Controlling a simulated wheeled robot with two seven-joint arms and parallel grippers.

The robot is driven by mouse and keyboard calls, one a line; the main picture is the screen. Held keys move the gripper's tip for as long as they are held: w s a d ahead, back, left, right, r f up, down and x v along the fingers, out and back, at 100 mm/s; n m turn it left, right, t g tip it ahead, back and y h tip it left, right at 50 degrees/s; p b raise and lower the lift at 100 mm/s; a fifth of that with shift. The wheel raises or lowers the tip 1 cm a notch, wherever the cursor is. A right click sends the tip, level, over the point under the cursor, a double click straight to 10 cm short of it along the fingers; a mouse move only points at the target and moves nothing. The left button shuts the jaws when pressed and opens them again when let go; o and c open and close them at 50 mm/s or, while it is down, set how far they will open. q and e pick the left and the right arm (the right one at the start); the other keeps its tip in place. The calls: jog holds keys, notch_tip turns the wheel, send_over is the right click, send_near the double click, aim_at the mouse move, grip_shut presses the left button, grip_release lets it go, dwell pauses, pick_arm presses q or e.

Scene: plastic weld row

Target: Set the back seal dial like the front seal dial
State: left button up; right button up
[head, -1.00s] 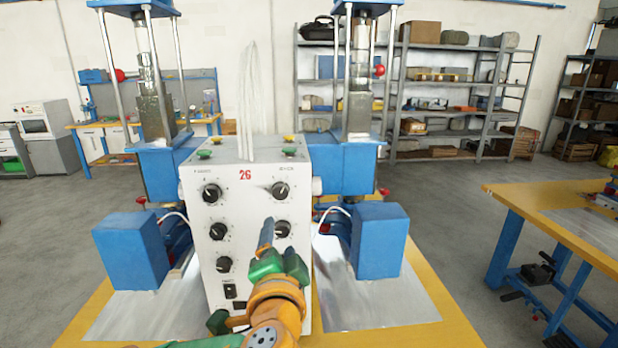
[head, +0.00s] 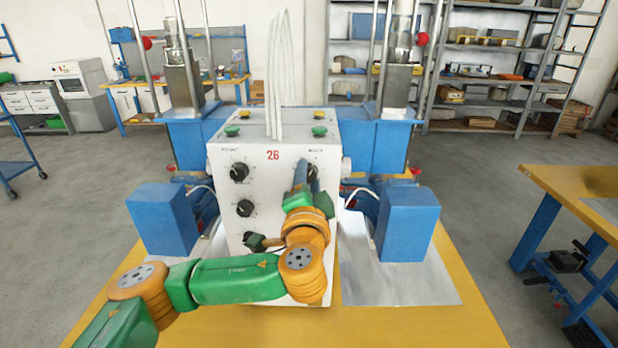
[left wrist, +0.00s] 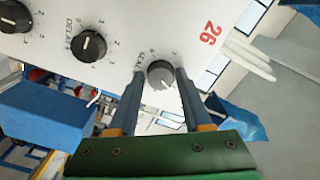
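The white control box (head: 225,215) bears two columns of black dials, and its small labels are hard to read. The top dial of the left column, apparently the front seal dial (head: 239,172), is in plain view. The top dial of the right column, apparently the back seal dial (head: 313,170), is partly hidden by my left gripper (head: 301,172). In the left wrist view this dial (left wrist: 161,74) lies between the two fingertips of my left gripper (left wrist: 160,82). The fingers are open, one on each side, with narrow gaps seeming to show. My right gripper is out of view.
Below it in its column, another dial (left wrist: 89,46) shows in the left wrist view. Green and yellow buttons (head: 319,131) and pale upright strips are on the box top. Blue blocks (head: 408,225) flank the box on the yellow-edged table (head: 400,325).

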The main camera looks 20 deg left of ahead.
pick_arm(q)
grip_shut()
jog(key=shift+f+n+b, duration=0.2)
jog(key=shift+n+b, duration=0.3)
jog(key=shift+b, duration=0.35)
jog(key=n+b, duration=0.4)
jog(key=shift+f+b, duration=0.1)
jog(key=shift+b, duration=0.2)
jog(key=n+b, duration=0.2)
jog(key=n, duration=0.1)
jog(key=shift+r+n+b, duration=0.3)
jog(key=shift+n+b, duration=0.3)
jog(key=shift+n, duration=0.6)
jog(key=shift+r, duration=0.1)
jog(key=shift+o, duration=2.3)
grip_release()
jog(key=shift+s, duration=0.1)
